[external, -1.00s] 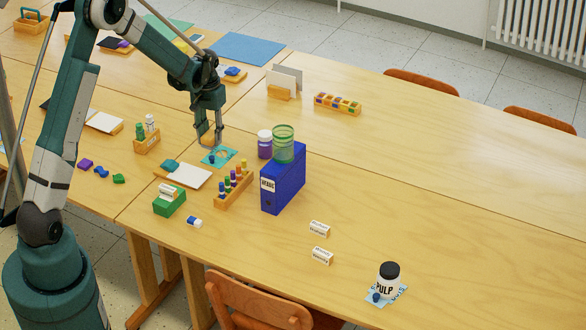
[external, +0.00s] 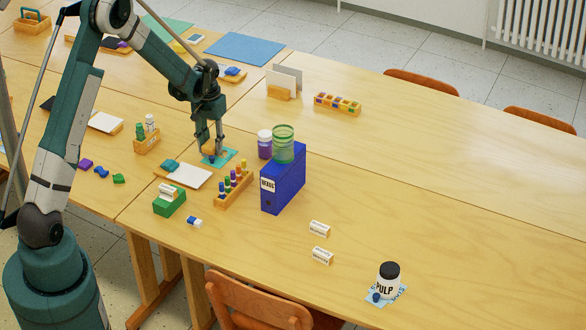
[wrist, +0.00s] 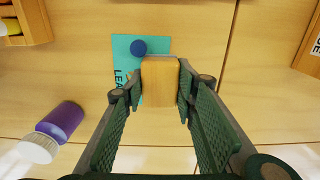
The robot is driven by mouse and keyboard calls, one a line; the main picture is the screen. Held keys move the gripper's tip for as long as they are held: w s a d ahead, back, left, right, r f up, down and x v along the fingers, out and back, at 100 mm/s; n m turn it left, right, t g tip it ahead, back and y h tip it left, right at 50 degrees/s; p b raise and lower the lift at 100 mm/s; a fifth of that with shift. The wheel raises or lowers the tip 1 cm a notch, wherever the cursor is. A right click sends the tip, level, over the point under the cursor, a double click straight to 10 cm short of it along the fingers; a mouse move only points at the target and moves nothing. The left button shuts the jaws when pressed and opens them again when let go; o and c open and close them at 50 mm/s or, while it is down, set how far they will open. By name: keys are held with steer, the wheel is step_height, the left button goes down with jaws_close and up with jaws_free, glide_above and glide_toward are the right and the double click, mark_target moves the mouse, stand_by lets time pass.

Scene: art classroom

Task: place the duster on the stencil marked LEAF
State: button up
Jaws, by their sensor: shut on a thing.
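The duster (wrist: 160,85), a wooden block, sits between the fingers of my gripper (wrist: 158,88), which is shut on it. In the external view the duster (external: 211,150) is at the fingertips of my gripper (external: 211,149), low over the teal stencil. The stencil (wrist: 124,66) shows letters beginning "LEA"; the rest is hidden behind the duster. A round blue knob (wrist: 138,47) stands on it, close beside the duster's end. The stencil (external: 229,154) lies flat on the table in the external view. I cannot tell whether the duster touches it.
A purple jar (external: 265,144) and a blue box file (external: 284,180) with a green glass on top stand right of the stencil. A wooden rack of pegs (external: 233,190) and a white board (external: 190,175) are in front.

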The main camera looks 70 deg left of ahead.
mark_target(212, 143)
steer(key=shift+f, duration=0.2)
steer(key=o, duration=0.9)
steer(key=shift+r, duration=0.1)
steer(key=shift+r, duration=0.1)
step_height(212, 143, up, 12)
steer(key=shift+r+p, duration=0.1)
steer(key=shift+p, duration=0.8)
steer(key=shift+d, duration=0.1)
